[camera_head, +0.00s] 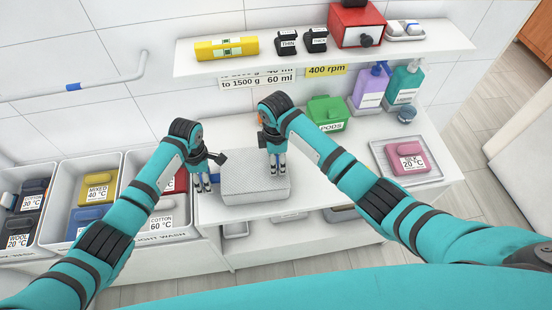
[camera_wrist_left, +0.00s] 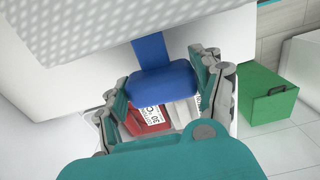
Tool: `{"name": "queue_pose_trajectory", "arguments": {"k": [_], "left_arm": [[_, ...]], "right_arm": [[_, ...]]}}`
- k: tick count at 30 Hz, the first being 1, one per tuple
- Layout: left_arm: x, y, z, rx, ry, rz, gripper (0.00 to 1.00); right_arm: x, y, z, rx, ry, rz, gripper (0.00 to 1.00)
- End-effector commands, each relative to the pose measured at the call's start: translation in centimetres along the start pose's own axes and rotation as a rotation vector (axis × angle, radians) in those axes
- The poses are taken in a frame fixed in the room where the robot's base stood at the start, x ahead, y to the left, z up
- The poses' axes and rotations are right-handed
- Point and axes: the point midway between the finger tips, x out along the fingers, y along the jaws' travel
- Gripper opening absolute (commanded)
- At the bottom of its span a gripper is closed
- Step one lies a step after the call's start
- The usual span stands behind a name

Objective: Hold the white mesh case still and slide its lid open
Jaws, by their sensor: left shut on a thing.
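The white mesh case (camera_head: 256,188) sits on the white counter near its left end. It fills the upper left of the left wrist view (camera_wrist_left: 85,28). I cannot make out a seam between lid and body. My left gripper (camera_head: 204,183) is at the case's left side. In the left wrist view my left gripper (camera_wrist_left: 165,88) is shut on a blue tab (camera_wrist_left: 162,82), whose narrow stem runs up toward the case. My right gripper (camera_head: 277,166) points down at the case's far right part; its fingertips are too small to tell their opening or contact.
A green pods box (camera_head: 327,113) stands behind to the right. A tray (camera_head: 435,171) with a pink silk pack is farther right. Laundry bins (camera_head: 62,170) stand at the left, below the counter. A shelf (camera_head: 265,56) hangs above. The counter between case and tray is mostly clear.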

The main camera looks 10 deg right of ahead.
Motion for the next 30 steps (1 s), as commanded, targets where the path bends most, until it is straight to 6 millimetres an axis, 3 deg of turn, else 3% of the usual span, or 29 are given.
{"name": "queue_pose_trajectory", "arguments": {"k": [2, 11, 20, 25, 30], "left_arm": [[0.2, -0.2, 0.0, 0.001, 0.000, -0.004, 0.38], [0.2, -0.2, 0.0, 0.001, 0.000, -0.005, 0.38], [0.2, -0.2, 0.0, 0.002, 0.000, -0.005, 0.38], [0.2, -0.2, 0.0, 0.002, 0.001, -0.005, 0.38], [0.3, -0.2, -0.1, 0.002, 0.002, -0.005, 0.38]], "right_arm": [[0.0, 0.0, 0.0, 0.000, 0.000, 0.000, 0.39], [0.0, 0.0, 0.0, 0.000, 0.000, 0.000, 0.00], [0.0, 0.0, 0.6, 0.001, -0.001, 0.001, 0.00], [0.1, 0.1, 3.3, 0.003, -0.004, 0.000, 0.00], [0.1, 0.1, 7.5, 0.005, -0.007, 0.001, 0.00]]}}
